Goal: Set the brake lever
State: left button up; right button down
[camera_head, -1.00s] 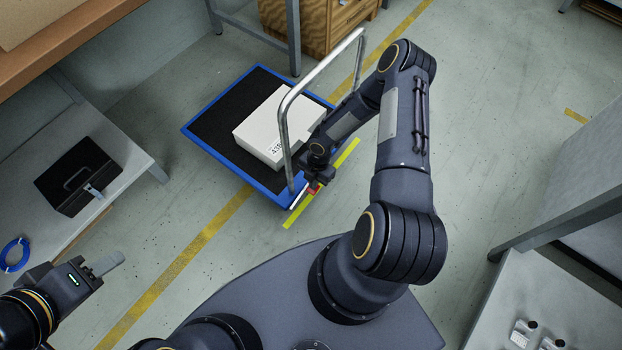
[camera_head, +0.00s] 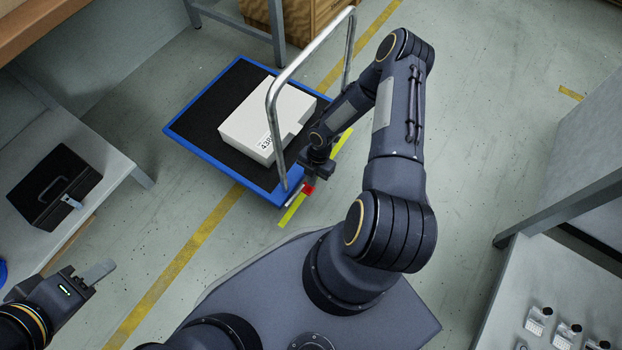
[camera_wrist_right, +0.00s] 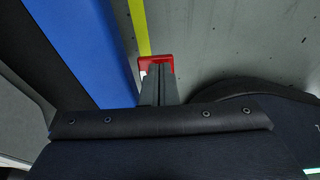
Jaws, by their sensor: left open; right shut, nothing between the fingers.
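The brake lever shows as a small red piece (camera_head: 308,189) low at the near corner of the blue-edged platform cart (camera_head: 232,183), by the foot of its metal handle. In the right wrist view the red piece (camera_wrist_right: 155,60) lies right at my fingertips. My right gripper (camera_head: 311,183) is shut with nothing held, its fingers (camera_wrist_right: 160,76) pointing at the red piece and seemingly touching or very close to it; I cannot tell which. The lever's lower part is hidden. My left gripper (camera_head: 97,274) is open and empty at the lower left, far from the cart.
A white box (camera_head: 262,115) lies on the cart's black deck. A black case (camera_head: 55,187) sits on a grey bench at left. A wooden cabinet (camera_head: 310,15) stands behind. Floor right of the arm is clear.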

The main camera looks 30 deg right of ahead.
pick_arm(q)
jog(key=shift+d+f+b, duration=0.1)
jog(key=shift+f+b, duration=0.35)
jog(key=shift+f, duration=0.2)
pick_arm(e)
jog(key=shift+f, duration=0.65)
